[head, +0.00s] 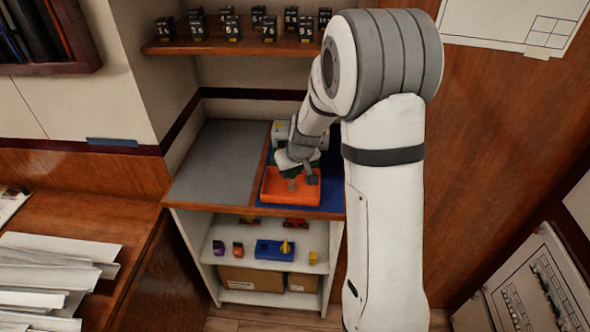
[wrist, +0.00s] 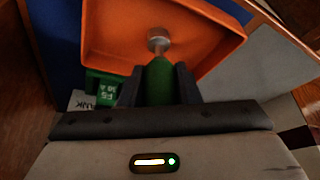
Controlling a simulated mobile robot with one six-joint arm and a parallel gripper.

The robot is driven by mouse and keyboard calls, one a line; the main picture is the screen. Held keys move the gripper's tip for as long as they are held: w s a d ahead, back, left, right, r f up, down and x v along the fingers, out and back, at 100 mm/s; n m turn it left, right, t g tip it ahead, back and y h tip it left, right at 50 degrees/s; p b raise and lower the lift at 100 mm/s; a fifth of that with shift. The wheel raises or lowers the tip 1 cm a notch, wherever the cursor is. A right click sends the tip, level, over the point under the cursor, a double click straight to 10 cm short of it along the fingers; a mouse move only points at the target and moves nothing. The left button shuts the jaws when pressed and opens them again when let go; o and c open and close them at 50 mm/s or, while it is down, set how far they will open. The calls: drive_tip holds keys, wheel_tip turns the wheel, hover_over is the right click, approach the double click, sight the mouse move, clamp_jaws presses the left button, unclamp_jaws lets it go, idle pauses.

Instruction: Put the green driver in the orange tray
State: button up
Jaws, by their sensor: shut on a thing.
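My gripper (wrist: 158,84) is shut on the green driver (wrist: 160,82), with a dark finger on each side of its green body. The driver's round metal end (wrist: 158,40) shows against the floor of the orange tray (wrist: 225,40). I cannot tell whether it touches the floor. In the head view the orange tray (head: 276,198) sits at the front of the worktop, with my gripper (head: 296,172) above it. My arm hides part of the tray's back.
A green breaker (wrist: 106,88) and a grey blank block (wrist: 80,100) are beside the tray in the wrist view. A grey mat (head: 215,165) lies clear to the left. A blue holder (head: 273,250) stands on the shelf below. Several black breakers (head: 232,28) line the upper shelf.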

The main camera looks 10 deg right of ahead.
drive_tip(key=shift+f, duration=0.15)
drive_tip(key=o, duration=1)
